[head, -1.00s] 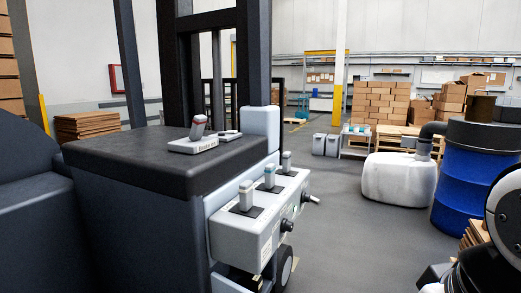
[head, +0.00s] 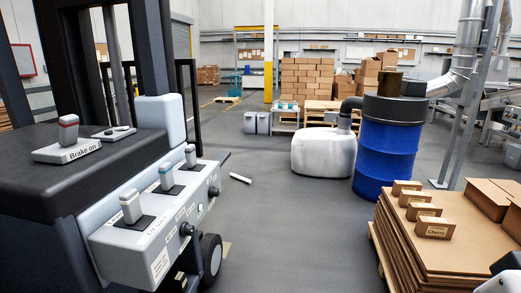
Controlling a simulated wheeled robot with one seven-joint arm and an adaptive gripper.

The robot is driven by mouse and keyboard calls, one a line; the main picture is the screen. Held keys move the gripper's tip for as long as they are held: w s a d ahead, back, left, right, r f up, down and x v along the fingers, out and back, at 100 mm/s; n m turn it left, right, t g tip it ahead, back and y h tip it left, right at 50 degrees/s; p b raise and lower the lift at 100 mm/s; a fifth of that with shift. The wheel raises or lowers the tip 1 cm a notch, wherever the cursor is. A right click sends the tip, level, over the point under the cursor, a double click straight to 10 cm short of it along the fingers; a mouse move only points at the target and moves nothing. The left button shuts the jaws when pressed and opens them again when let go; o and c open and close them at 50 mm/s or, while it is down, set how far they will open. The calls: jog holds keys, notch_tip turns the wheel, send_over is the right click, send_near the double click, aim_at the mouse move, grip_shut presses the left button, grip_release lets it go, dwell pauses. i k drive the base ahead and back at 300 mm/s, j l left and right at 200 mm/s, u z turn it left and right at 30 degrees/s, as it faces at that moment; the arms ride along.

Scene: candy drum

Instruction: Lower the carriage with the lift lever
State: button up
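The dark grey lift truck (head: 45,175) fills the left of the head view. The console labels are too small to read, so I cannot tell which is the lift lever. The dark mast (head: 150,45) rises behind; the carriage is not visible.
A pallet of flat cardboard (head: 430,235) with small boxes, one marked "Cherry" (head: 434,228), stands at the right. A blue drum (head: 385,155) and a white rounded tank (head: 323,153) stand farther back. The floor (head: 295,225) between truck and pallet is clear.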

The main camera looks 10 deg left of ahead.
aim_at(190, 151)
jog(key=i, duration=1.55)
jog(key=i+u, duration=0.2)
jog(key=u, duration=0.25)
jog(key=i+l+u, duration=0.1)
jog(key=u, duration=0.35)
jog(key=i+l+u, duration=0.2)
jog(key=u, duration=0.25)
jog(key=i+u, duration=0.4)
jog(key=i+j, duration=0.05)
jog(key=i, duration=0.05)
